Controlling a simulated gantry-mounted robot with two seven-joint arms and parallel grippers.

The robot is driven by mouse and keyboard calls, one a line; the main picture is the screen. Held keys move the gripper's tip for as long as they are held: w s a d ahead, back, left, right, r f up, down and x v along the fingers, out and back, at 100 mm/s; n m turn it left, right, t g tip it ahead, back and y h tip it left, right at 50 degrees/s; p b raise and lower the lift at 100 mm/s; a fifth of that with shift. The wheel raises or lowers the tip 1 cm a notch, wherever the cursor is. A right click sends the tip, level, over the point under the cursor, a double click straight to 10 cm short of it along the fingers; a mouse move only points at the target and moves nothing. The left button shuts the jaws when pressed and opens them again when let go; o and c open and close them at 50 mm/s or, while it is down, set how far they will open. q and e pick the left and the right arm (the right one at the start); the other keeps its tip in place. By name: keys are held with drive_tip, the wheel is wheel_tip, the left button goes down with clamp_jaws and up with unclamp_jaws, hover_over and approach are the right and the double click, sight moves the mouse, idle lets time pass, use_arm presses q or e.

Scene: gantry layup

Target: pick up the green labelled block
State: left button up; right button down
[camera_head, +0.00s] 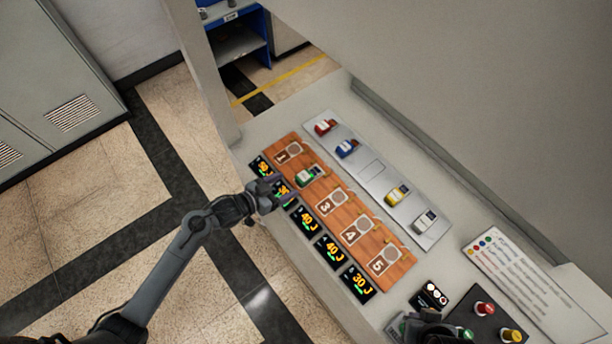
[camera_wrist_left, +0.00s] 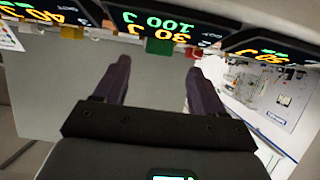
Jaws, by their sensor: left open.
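The green labelled block (camera_head: 308,175) has a white label and sits at place 2 of the brown wooden board (camera_head: 318,213), whose places are numbered. My left gripper (camera_head: 281,188) is open and empty. In the head view it is left of the green block, over the row of displays, apart from the block. In the left wrist view its two dark fingers (camera_wrist_left: 158,70) are spread with nothing between them. A small green patch (camera_wrist_left: 158,46) shows beyond them below a display; I cannot tell if it is the block. I do not make out my right gripper.
A grey tray (camera_head: 371,172) holds a red block (camera_head: 325,127), a blue block (camera_head: 347,148), a yellow block (camera_head: 397,194) and a white block (camera_head: 425,221). Black displays (camera_head: 328,250) line the board's left side. A button panel (camera_head: 487,318) stands at the lower right.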

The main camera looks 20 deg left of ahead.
sight(300, 179)
use_arm(q)
drive_tip(key=shift+x, duration=3.5)
drive_tip(key=shift+s+f, duration=0.1)
drive_tip(key=c, duration=1.2)
